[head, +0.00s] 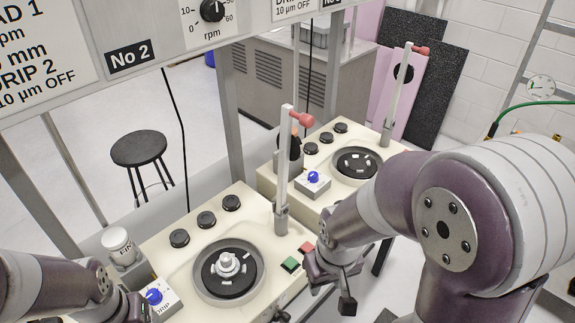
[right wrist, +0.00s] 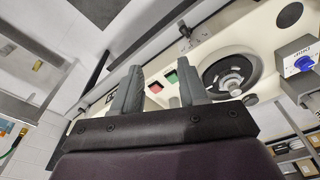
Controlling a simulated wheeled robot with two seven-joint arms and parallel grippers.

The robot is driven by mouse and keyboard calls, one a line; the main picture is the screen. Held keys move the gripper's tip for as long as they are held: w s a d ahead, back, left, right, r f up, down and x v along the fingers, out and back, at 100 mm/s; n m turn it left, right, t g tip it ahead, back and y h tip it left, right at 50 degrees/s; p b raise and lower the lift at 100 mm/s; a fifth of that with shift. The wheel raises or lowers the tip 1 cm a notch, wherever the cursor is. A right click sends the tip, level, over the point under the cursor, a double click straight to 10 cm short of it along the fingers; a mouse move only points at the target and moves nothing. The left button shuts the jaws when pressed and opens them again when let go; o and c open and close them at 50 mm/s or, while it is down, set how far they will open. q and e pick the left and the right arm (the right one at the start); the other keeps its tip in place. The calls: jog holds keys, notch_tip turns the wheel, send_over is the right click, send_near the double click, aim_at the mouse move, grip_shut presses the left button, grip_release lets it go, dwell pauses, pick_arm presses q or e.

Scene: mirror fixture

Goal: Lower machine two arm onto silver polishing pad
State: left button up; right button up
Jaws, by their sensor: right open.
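The near machine (head: 165,245) has a round dark polishing pad (head: 214,287) with a silver-white piece (head: 228,264) at its centre. Its silver arm (head: 284,160) with a red knob (head: 303,119) stands raised, nearly upright, behind the right side of the pad. The pad also shows in the right wrist view (right wrist: 213,78). My right gripper (head: 331,284) is open and empty, right of the green and red buttons and apart from the arm. Its two fingers show spread in the right wrist view (right wrist: 160,90). My left gripper (head: 124,305) is at the lower left edge, its fingers not clear.
A second machine (head: 262,180) with its own raised arm (head: 397,95) stands behind. A blue-knobbed drip box (head: 158,299) and a white cup (head: 117,243) sit at the near machine's left. A "No 2" panel (head: 131,56) crosses the top. A black stool (head: 139,149) stands behind.

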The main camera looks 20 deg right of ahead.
jog(key=shift+o, duration=1.3)
jog(key=shift+d, duration=0.2)
jog(key=w+d+r+m+t+h, duration=0.2)
jog(key=w+d+m, duration=0.1)
jog(key=d, duration=1)
jog(key=w+d+r+t+h+p, duration=0.1)
jog(key=w+d+r+t+h, duration=0.1)
jog(key=w+d+r+t, duration=0.5)
jog(key=n+t+y, duration=0.5)
jog(key=t+y, duration=0.1)
jog(key=y, duration=0.6)
send_near(312, 123)
jog(key=p+x, duration=0.4)
jog(key=x, duration=0.6)
jog(key=shift+a+r, duration=0.1)
jog(key=shift+r, duration=0.05)
jog(key=shift+w+a+p, duration=0.1)
jog(key=shift+w+p, duration=0.2)
